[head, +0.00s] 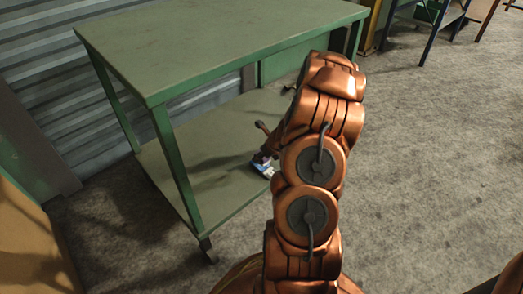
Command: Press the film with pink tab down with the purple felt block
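A small blue and white item (264,169) lies on the lower shelf of the green table, just left of my arm. A dark purplish patch touches its upper edge; I cannot tell whether this is the purple felt block. I cannot make out a pink tab or a film at this size. My copper arm rises through the middle of the view and bends over the shelf, hiding what is behind it. Thin copper parts stick out left of the arm above the item. My gripper's fingers cannot be made out clearly, and their opening is hidden.
The green table (222,40) has a bare top, legs at its corners and a lower shelf (215,178). A corrugated shutter (60,90) stands behind it. A tan panel (30,250) is at the lower left. Grey floor (430,150) is open at right.

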